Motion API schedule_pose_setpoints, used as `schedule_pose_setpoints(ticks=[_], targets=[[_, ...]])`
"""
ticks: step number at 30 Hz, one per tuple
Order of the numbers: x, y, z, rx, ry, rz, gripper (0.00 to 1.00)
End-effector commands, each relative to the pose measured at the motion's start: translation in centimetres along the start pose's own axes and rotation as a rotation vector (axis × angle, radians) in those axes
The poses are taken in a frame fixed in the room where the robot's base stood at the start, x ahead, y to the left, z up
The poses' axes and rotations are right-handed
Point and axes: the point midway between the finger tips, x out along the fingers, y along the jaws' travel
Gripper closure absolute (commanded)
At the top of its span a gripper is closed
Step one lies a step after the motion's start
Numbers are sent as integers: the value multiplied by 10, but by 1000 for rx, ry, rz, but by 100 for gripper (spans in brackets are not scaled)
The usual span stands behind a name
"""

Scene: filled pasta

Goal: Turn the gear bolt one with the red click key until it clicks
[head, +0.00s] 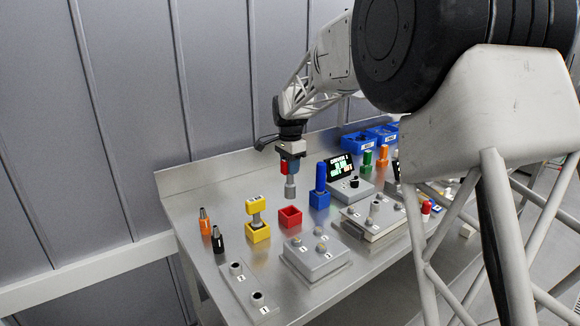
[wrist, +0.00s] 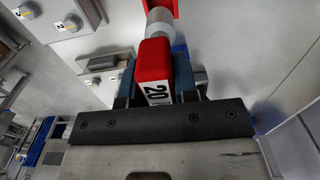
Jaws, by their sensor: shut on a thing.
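My gripper (head: 290,165) is shut on the red click key (head: 284,168) and holds it upright, with its grey socket end (head: 291,188) pointing down. The key hangs a little above the open red holder (head: 290,217), apart from it. In the wrist view the key's red body (wrist: 154,58), marked 20, sits between the fingers (wrist: 158,88), and the red holder (wrist: 166,6) shows past the socket. A grey block (head: 312,268) with several bolts and number labels stands in front of the holder. I cannot tell which bolt is gear bolt one.
A yellow key (head: 255,206) stands in its yellow holder (head: 258,233) at left, a blue key (head: 320,177) in its blue holder at right. Orange (head: 204,220) and black (head: 217,239) tools stand at the left edge. A driver display (head: 340,168) stands behind.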

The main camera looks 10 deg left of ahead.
Motion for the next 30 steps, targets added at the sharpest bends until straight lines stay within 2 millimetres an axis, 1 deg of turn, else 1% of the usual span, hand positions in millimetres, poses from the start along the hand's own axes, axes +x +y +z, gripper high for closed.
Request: schedule_pose_setpoints(ticks=[5,11,14,22,30], targets=[[-3,7,4,-22,0,-1,100],[-10,26,16,-84,1,-1,100],[-15,40,24,-131,1,-1,100],[-26,84,50,-278,1,-2,100],[-32,128,74,-420,1,-1,100]])
